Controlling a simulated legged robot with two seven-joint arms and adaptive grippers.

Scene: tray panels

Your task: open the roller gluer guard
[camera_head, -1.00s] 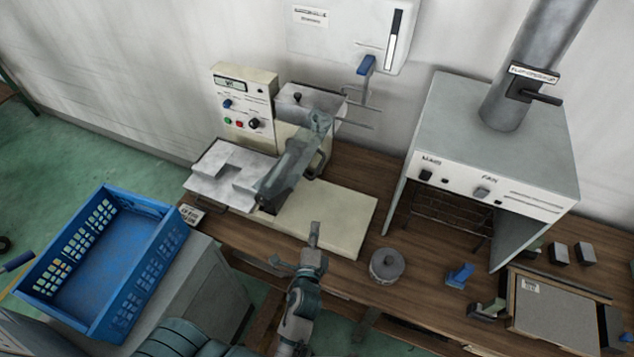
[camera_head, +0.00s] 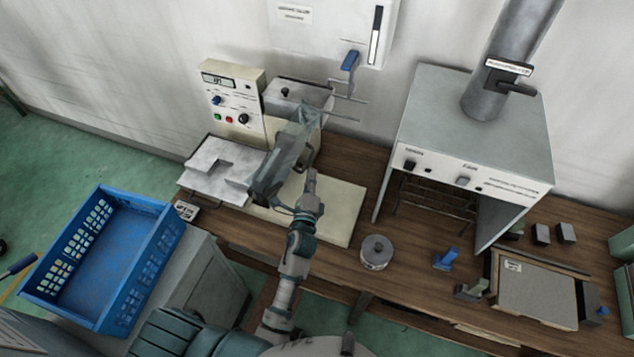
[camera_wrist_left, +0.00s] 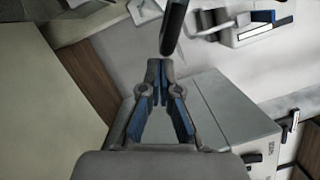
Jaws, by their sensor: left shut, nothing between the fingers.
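The roller gluer is a beige machine with a control panel (camera_head: 230,100) and a pale base plate (camera_head: 340,212). Its guard (camera_head: 277,168) is a grey, slanted cover over the rollers, and it looks lowered. A dark handle sits on the guard's right side, partly hidden. My left gripper (camera_head: 311,174) is shut and empty, just right of the guard, above the base plate. In the left wrist view its fingertips (camera_wrist_left: 160,66) meet just below a dark rounded bar (camera_wrist_left: 173,28), probably the handle. I cannot tell whether they touch. My right gripper is not in view.
A blue crate (camera_head: 157,207) stands at left. A grey hood (camera_head: 480,110) with a duct stands to the right on the wooden bench. A round tin (camera_head: 376,253) and a blue clip-like item (camera_head: 446,260) lie in front. A wall cabinet (camera_head: 340,20) hangs behind.

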